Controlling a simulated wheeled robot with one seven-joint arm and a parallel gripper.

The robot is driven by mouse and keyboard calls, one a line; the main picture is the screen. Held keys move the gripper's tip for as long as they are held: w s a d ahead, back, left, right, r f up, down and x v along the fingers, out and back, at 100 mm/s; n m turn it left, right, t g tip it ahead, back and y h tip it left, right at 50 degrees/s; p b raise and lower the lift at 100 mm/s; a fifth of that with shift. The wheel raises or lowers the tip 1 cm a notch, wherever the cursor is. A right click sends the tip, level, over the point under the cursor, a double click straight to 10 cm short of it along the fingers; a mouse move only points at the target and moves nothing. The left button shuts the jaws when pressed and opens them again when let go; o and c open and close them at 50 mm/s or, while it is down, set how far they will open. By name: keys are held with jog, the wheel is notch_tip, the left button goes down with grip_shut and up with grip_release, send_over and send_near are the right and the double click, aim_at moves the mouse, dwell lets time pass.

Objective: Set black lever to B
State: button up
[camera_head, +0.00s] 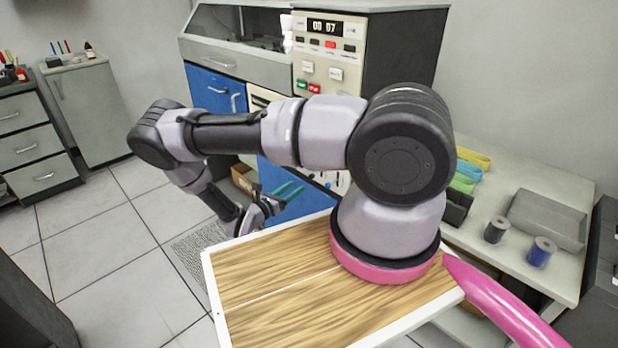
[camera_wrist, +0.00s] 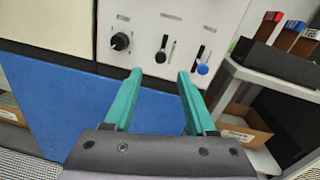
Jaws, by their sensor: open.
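The black lever (camera_wrist: 161,56) is on the white panel (camera_wrist: 205,18) in the wrist view. Its round black end is low, beside a thin dark slot. A blue lever (camera_wrist: 203,69) is to its right and a black rotary knob (camera_wrist: 120,41) to its left. My gripper (camera_wrist: 159,73) is open and empty. Its two teal fingers point at the panel, one on each side of the black lever in the picture; contact cannot be told. In the head view my gripper (camera_head: 289,191) is low before the machine, and my arm hides most of the lever panel. Position letters are unreadable.
A blue panel (camera_wrist: 60,105) lies below the controls. A grey shelf (camera_wrist: 262,76) with a dark holder of coloured blocks (camera_wrist: 285,62) and a cardboard box (camera_wrist: 243,122) is to the right. In the head view, a side table (camera_head: 568,281) bears spools and a tray.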

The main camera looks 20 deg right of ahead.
aim_at(310, 177)
jog(key=x, duration=0.9)
jog(key=shift+w+d, duration=0.1)
jog(key=shift+d, duration=0.25)
grip_shut()
dwell(0.9)
